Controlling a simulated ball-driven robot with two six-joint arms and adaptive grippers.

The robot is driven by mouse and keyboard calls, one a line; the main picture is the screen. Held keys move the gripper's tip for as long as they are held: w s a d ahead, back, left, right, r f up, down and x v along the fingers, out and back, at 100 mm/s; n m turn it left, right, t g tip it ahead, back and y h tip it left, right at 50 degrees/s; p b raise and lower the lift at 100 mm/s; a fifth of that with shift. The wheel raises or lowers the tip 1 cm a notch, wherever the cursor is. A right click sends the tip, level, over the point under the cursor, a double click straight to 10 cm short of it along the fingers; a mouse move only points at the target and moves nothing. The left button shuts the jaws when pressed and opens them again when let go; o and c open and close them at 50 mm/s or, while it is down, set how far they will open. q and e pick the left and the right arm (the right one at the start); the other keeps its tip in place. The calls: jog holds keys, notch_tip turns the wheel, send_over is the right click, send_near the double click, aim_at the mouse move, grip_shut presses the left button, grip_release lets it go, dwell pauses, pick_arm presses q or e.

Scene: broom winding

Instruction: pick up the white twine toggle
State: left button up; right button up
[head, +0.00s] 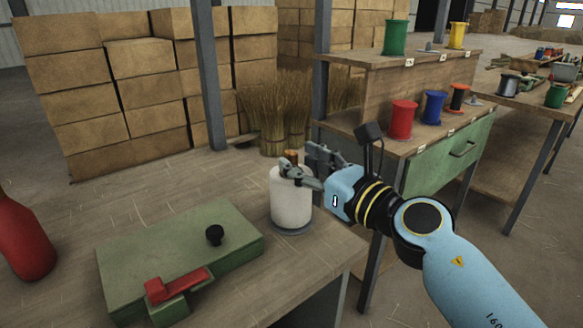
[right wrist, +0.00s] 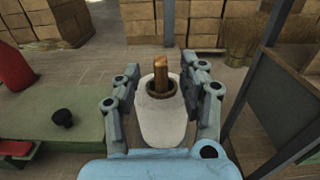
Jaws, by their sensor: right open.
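The white twine (head: 291,200) is a pale upright cylinder on a dark round base at the bench's right end. A short brown wooden toggle (head: 291,156) stands upright from its top; it also shows in the right wrist view (right wrist: 160,74), rising from a dark ring on the white twine (right wrist: 163,122). My right gripper (head: 303,167) reaches in from the right at the height of the toggle. In the right wrist view its open fingers (right wrist: 160,68) stand one on each side of the toggle, with gaps visible. My left gripper is not in view.
A green box (head: 180,250) with a black knob (head: 215,235) and red handle (head: 177,284) lies left of the twine. A red bottle-shaped object (head: 22,240) stands farther left. Straw bundles (head: 272,115) stand behind. A shelf with colored spools (head: 403,118) is at the right.

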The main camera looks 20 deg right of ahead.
aim_at(295, 159)
jog(key=x, duration=0.3)
jog(key=shift+w+a, duration=0.1)
jog(key=shift+w, duration=0.25)
jog(key=shift+c, duration=0.4)
grip_shut()
